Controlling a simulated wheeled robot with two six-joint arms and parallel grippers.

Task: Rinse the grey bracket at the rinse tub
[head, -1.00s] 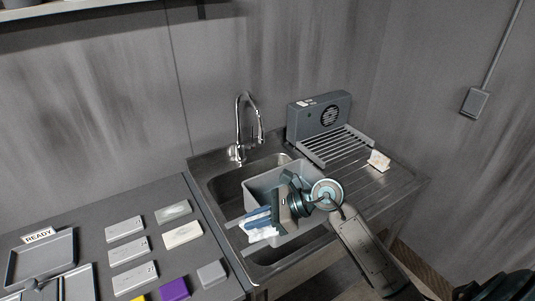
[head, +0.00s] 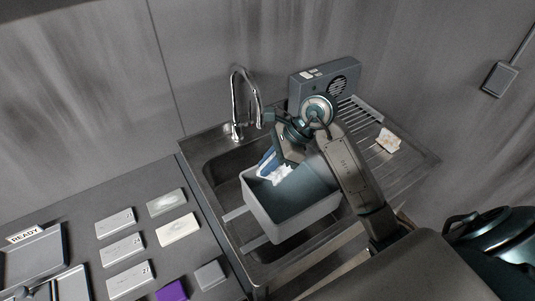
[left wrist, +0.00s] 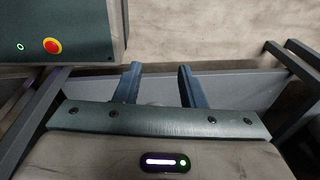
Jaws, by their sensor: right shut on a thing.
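The rinse tub is a grey open box (head: 292,222) set over the steel sink. My right gripper (head: 270,170) reaches in from the right, above the back left part of the tub. Its blue fingers are shut on a pale piece with white, foam-like patches, seemingly the grey bracket (head: 279,175). The fingers hide part of it, and its exact shape cannot be told. Whether it touches the tub wall is unclear. My left gripper (left wrist: 157,85) shows in the left wrist view, fingers apart and empty, away from the tub.
A chrome faucet (head: 236,105) stands behind the sink. A fan unit (head: 325,82) and drain rack (head: 362,125) are at the back right, with a crumpled cream cloth (head: 389,141). Several pale blocks (head: 123,247) lie on the left bench beside a READY tray (head: 35,258).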

